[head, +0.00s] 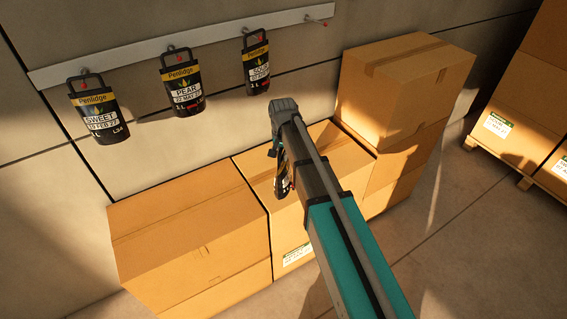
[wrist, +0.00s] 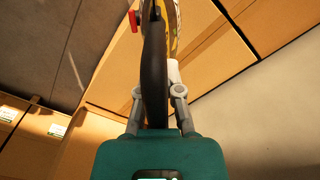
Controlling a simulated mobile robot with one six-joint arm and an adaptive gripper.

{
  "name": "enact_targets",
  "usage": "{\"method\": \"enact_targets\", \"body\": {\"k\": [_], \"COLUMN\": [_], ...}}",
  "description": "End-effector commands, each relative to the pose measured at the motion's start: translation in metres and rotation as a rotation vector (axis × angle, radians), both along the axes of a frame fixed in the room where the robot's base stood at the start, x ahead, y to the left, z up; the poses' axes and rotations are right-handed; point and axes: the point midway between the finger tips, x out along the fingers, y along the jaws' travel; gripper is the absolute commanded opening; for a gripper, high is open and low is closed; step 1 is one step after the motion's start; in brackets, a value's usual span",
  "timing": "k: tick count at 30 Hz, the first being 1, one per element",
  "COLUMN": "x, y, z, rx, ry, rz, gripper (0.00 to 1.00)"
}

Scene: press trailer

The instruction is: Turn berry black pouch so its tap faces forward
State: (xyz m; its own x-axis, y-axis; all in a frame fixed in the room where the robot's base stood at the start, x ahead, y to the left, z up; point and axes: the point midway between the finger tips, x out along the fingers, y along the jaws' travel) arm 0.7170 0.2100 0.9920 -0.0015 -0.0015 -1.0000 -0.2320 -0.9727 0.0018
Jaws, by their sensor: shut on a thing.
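My gripper (wrist: 157,88) is shut on the black handle (wrist: 155,60) of a pouch, seen close up and nearly edge-on in the wrist view. The pouch has a yellow band (wrist: 172,25), and a red part (wrist: 134,20), likely its tap, sticks out to the left. In the head view the held pouch (head: 284,178) shows only as a dark sliver beside my arm, above the middle boxes. My arm hides most of it. Its flavour name cannot be read, so I cannot tell that it is the berry one.
A pale rail (head: 130,60) on the wall carries the sweet pouch (head: 98,112), pear pouch (head: 182,85) and sour pouch (head: 256,64) on hooks. The right-end hook (head: 318,20) is empty. Cardboard boxes (head: 185,225) stand below, with a taller stack (head: 400,95) at right.

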Motion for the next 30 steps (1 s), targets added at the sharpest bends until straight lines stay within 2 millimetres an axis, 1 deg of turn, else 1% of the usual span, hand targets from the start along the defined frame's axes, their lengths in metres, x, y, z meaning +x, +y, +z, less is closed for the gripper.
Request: {"method": "enact_targets", "body": {"k": [1,6,12,15,21,30], "x": [0.013,0.04,0.065,0.073,0.08,0.081], "y": [0.003,0.009,0.014,0.015,0.017,0.017], "z": [-0.012,-0.031,-0.049,-0.054,-0.058,-0.058], "rx": [0.0,-0.001,-0.002,-0.002,-0.002,-0.002], "ry": [0.0,0.0,0.0,0.0,0.001,0.0], "rz": [-0.026,-0.118,-0.208,-0.239,-0.271,-0.274], "gripper": [0.0,0.0,0.0,0.0,0.0,0.0]}}
